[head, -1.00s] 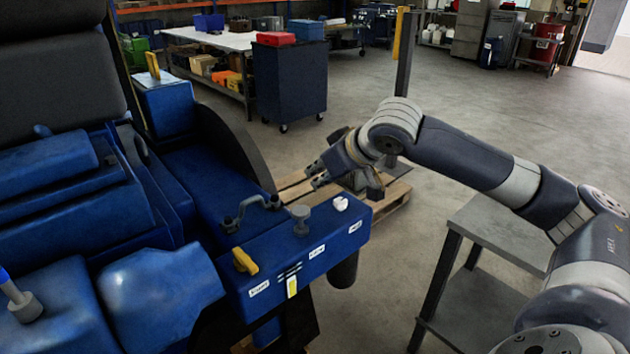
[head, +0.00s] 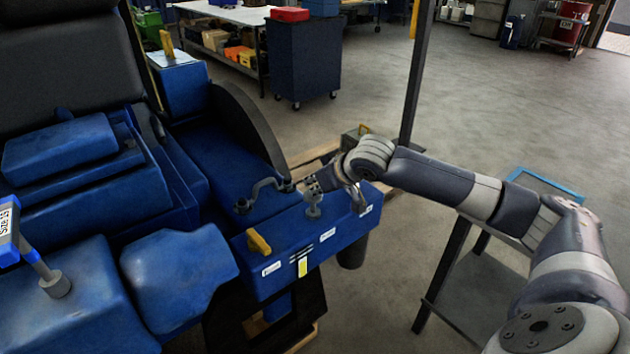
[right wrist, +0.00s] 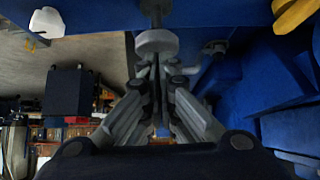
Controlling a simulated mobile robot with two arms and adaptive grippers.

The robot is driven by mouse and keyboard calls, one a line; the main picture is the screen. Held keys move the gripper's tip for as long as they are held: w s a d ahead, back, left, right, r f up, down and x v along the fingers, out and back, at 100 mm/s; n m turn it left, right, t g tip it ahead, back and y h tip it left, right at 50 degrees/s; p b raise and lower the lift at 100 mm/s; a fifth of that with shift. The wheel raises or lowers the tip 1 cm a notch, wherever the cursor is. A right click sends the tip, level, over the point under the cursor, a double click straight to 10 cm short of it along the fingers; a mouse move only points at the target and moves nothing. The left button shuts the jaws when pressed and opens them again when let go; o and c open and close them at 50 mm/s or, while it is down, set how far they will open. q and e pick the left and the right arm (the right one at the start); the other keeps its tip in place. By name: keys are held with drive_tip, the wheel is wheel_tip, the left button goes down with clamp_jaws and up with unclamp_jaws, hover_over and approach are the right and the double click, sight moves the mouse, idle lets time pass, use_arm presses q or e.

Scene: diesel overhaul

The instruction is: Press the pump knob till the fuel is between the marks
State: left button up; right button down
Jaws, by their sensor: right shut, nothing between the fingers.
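A grey round-headed knob (head: 313,198) stands upright on the blue console box (head: 275,290); I take it for the pump knob. It also shows in the right wrist view (right wrist: 157,42), just past my fingertips. My right gripper (head: 312,185) is shut and empty, right at the knob's head; I cannot tell whether it touches. Its closed fingers show in the wrist view (right wrist: 156,75). A narrow yellow strip (head: 302,267) is on the console's front; I cannot make out fuel level or marks.
A yellow lever (head: 258,242) and a grey bent handle (head: 262,190) sit on the console near the knob. A white knob (right wrist: 47,22) shows in the wrist view. A grey side table (head: 465,285) stands right, under my arm. A blue cabinet (head: 303,60) stands behind on open floor.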

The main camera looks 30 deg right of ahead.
sight(314, 197)
wheel_tip(314, 197, down, 4)
drive_tip(key=shift+s+r+b, duration=0.1)
drive_tip(key=shift+r+b, duration=0.05)
drive_tip(key=shift+b, duration=0.4)
drive_tip(key=shift+r+p, duration=0.5)
drive_tip(key=shift+p, duration=0.15)
wheel_tip(314, 197, up, 4)
drive_tip(key=p, duration=0.4)
drive_tip(key=shift+f, duration=0.1)
drive_tip(key=shift+s+b, duration=0.5)
drive_tip(key=b+v, duration=0.2)
drive_tip(key=v, duration=0.7)
drive_tip(key=shift+w, duration=0.2)
